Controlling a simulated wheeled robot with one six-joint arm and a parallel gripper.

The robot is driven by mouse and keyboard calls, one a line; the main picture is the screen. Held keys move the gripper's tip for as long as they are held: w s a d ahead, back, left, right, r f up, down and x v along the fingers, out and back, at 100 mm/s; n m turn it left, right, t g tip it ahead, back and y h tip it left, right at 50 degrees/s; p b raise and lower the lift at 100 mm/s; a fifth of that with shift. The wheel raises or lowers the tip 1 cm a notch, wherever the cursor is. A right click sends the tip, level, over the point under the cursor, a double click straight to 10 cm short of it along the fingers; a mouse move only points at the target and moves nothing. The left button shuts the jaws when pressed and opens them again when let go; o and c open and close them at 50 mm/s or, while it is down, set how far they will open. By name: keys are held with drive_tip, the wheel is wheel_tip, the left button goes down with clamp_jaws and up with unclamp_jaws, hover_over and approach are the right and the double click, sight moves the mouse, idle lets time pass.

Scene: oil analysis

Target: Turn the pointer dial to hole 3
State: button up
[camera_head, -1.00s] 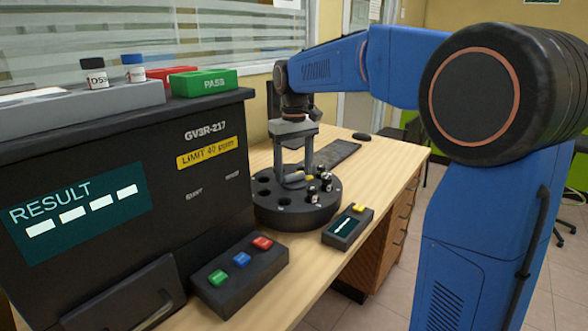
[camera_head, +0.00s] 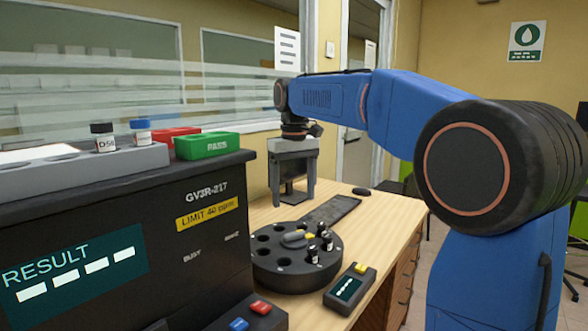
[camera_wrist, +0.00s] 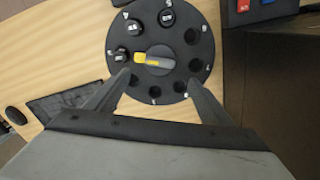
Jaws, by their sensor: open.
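The round black dial (camera_head: 268,281) stands on the wooden table, with a ring of holes around its top. Its grey pointer bar (camera_head: 293,238) has a yellow tip (camera_head: 309,237). Vials also stand in two holes above that one; other holes look empty. The hole numbers are too small to read. My gripper (camera_head: 293,197) is open and empty, pointing down above the dial's far side, apart from the pointer.
The black analyser (camera_head: 190,262) stands close on the left, with a vial rack (camera_head: 110,170) and green PASS tray (camera_head: 207,146) on top. A small display box (camera_head: 349,289) sits right of the dial. A dark mat (camera_head: 333,210) lies behind it.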

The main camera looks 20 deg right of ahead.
wheel_tip(320, 180, up, 7)
idle(0.3)
drive_tip(key=shift+s+f, duration=0.1)
drive_tip(key=s+d+f+m+t, duration=0.1)
drive_tip(key=s+d+f, duration=0.1)
drive_tip(key=s+f, duration=0.5)
drive_tip(key=s+d+f+t, duration=0.1)
drive_tip(key=s+d+f, duration=0.2)
drive_tip(key=s, duration=0.7)
drive_tip(key=s+d+f+m+t, duration=0.1)
drive_tip(key=s+d+f+t, duration=0.1)
drive_tip(key=s+f, duration=1.4)
wheel_tip(320, 180, down, 2)
drive_tip(key=shift+s+d+f+m+t, duration=0.1)
drive_tip(key=shift+s+d+m+t, duration=0.05)
drive_tip(key=shift+m+t, duration=0.2)
